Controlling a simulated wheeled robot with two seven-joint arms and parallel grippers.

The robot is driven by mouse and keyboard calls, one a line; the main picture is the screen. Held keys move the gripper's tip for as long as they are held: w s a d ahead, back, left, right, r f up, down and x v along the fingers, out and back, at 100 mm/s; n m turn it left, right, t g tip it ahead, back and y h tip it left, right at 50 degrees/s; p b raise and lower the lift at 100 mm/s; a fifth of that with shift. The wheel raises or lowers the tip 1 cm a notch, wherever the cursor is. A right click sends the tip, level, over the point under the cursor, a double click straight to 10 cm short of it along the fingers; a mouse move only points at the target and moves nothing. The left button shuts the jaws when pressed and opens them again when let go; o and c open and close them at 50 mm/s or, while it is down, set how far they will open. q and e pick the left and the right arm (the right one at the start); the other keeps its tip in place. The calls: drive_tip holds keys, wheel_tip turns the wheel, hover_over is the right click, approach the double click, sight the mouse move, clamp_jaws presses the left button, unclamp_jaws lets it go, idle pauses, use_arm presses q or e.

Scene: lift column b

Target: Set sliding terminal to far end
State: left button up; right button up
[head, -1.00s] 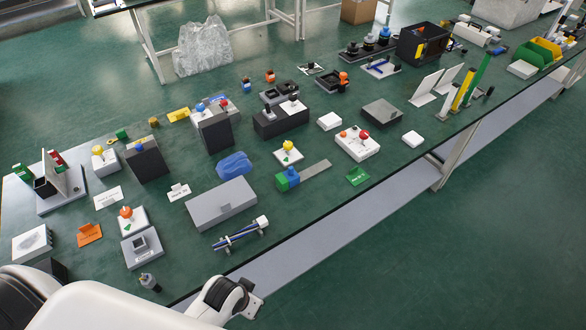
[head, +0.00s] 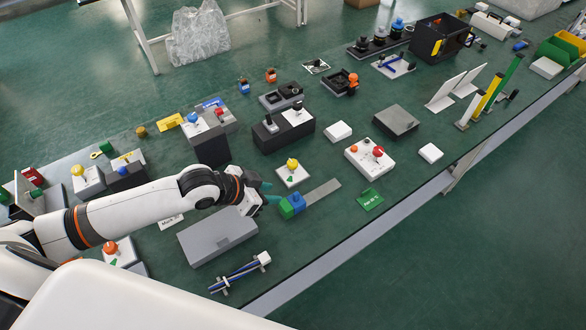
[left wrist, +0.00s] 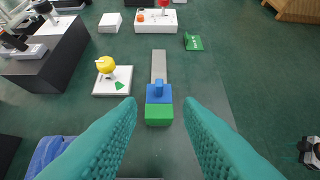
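The sliding terminal is a blue block with a small raised knob (head: 297,201). It sits at the near end of a flat grey rail (head: 323,191), beside a green block (head: 286,209). In the left wrist view the blue block (left wrist: 159,94) lies straight ahead, with the green block (left wrist: 159,115) on its near side and bare rail (left wrist: 158,66) stretching away beyond. My left gripper (head: 270,192) is just left of the blocks in the head view. Its teal fingers (left wrist: 160,112) are apart with nothing between them, short of the blue block. My right gripper is not in view.
A white plate with a yellow knob (head: 292,173) stands beside the rail. A grey box (head: 217,238) lies under my left forearm's front side. A green card (head: 369,200) lies beyond the rail's far end. The table's edge runs along the right.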

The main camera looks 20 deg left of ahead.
sight(296, 193)
use_arm(q)
drive_tip(key=x, duration=0.5)
drive_tip(key=shift+w+d, duration=0.25)
drive_tip(key=shift+d, duration=0.1)
drive_tip(key=x, duration=0.5)
drive_tip(key=shift+w+a, duration=0.1)
drive_tip(key=shift+a, duration=0.05)
drive_tip(key=shift+w+f, duration=0.2)
drive_tip(key=shift+f, duration=0.05)
drive_tip(key=shift+c, duration=0.2)
drive_tip(key=c, duration=0.6)
clamp_jaws()
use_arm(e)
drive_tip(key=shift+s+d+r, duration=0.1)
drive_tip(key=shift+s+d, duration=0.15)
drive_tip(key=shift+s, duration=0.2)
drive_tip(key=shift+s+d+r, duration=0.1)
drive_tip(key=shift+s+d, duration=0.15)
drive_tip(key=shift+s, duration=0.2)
